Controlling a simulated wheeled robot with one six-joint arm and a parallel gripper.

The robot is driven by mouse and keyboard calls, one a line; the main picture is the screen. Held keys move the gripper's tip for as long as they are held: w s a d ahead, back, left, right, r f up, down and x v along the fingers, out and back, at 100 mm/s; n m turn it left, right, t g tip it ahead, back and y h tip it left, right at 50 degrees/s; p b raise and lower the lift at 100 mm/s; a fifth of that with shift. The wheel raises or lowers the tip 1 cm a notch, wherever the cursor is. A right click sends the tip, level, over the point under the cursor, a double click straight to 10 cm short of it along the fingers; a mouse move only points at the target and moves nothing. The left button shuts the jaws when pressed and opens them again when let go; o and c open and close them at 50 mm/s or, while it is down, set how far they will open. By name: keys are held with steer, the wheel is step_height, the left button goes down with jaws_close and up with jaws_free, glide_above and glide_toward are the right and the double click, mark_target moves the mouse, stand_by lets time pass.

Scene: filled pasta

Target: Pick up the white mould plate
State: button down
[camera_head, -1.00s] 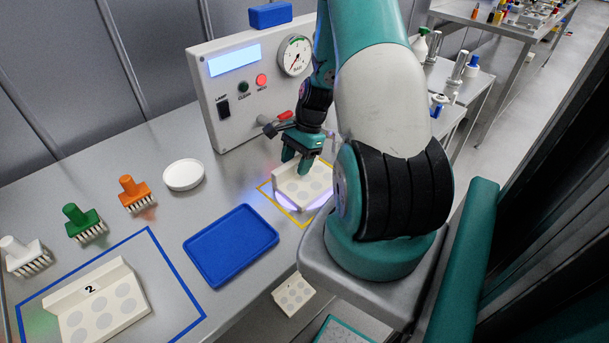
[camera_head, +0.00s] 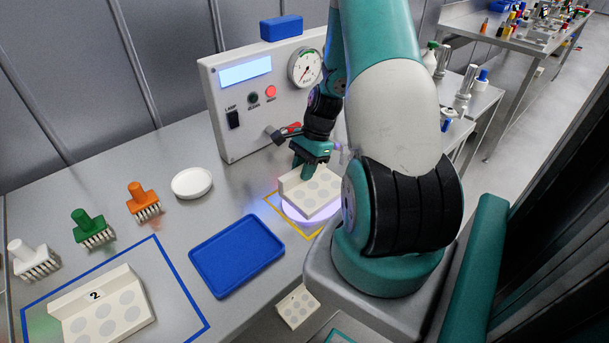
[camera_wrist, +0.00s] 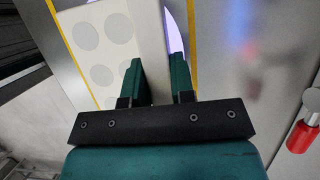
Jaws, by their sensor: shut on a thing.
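The white mould plate (camera_head: 314,190) has round grey recesses and a raised wall along its back edge. My gripper (camera_head: 307,170) is shut on that raised wall and holds the plate above the glowing round light inside the yellow square. In the wrist view the two green fingers (camera_wrist: 160,82) stand on either side of the wall, and the plate (camera_wrist: 104,45) reaches out to the left. A second white plate (camera_head: 110,308), marked 2, lies inside the blue outline at the lower left.
A blue tray (camera_head: 238,256) lies left of the yellow square (camera_head: 281,212). A white round dish (camera_head: 192,183) and orange (camera_head: 142,201), green (camera_head: 91,229) and white (camera_head: 33,260) brushes stand further left. The control box (camera_head: 262,97) with gauge and red-handled valve (camera_head: 289,130) stands close behind my gripper.

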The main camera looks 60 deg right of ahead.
step_height(320, 180, up, 19)
steer(key=shift+f+b, duration=0.2)
steer(key=shift+b, duration=0.1)
